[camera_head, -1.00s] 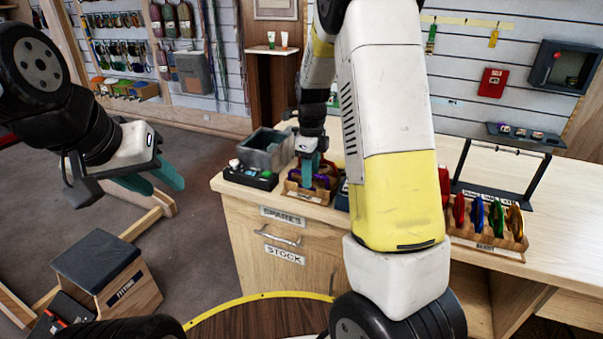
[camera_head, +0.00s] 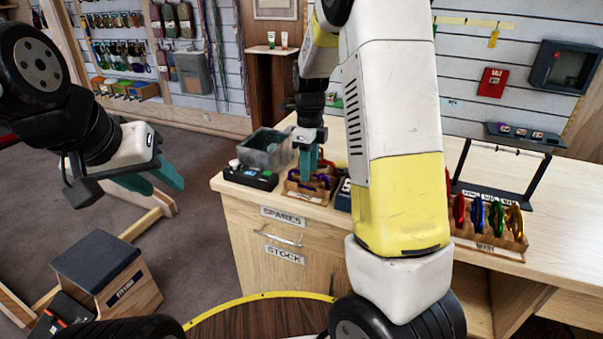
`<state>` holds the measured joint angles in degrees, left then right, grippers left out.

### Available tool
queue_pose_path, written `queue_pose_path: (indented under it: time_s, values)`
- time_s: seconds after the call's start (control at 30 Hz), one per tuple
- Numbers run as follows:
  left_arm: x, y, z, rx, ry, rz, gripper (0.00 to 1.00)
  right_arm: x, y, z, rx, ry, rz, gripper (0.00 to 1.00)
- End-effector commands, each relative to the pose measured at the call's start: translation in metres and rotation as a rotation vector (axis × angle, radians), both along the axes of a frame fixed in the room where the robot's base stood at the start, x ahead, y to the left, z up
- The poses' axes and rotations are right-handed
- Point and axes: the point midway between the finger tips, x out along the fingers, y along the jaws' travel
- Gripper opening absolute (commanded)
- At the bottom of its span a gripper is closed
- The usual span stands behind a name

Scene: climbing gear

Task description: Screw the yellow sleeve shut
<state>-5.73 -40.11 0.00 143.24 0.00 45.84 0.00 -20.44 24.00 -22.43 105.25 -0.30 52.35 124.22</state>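No yellow sleeve can be picked out; my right arm covers part of the counter. Several coloured carabiners (camera_head: 487,216) stand in a wooden rack on the right of the counter, the rightmost one yellow-orange. My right gripper (camera_head: 308,172) points down over a small wooden holder (camera_head: 301,193) with purple carabiners at the counter's left part. Its teal fingers are close to the purple pieces; whether they touch, or are open or shut, is too small to tell. My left gripper (camera_head: 160,182) hangs at the left over the floor, its teal fingers apart and empty.
A black bar stand (camera_head: 503,175) stands behind the rack. A step stool (camera_head: 105,270) is on the floor at lower left.

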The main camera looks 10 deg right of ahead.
Motion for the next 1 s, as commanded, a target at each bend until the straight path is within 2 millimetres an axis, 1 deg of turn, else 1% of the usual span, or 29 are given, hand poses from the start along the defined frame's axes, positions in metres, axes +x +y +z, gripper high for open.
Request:
queue_pose_path:
  time_s: [0.73,1.0]
  values:
    - [0.0,0.0,0.0,0.0,0.0,0.0,0.39,-0.012,0.008,0.0,0.0,0.0,0.001,0.4]
    - [0.0,0.0,0.0,0.0,0.0,0.0,0.39,-0.012,0.008,-0.003,0.0,0.001,0.0,0.4]
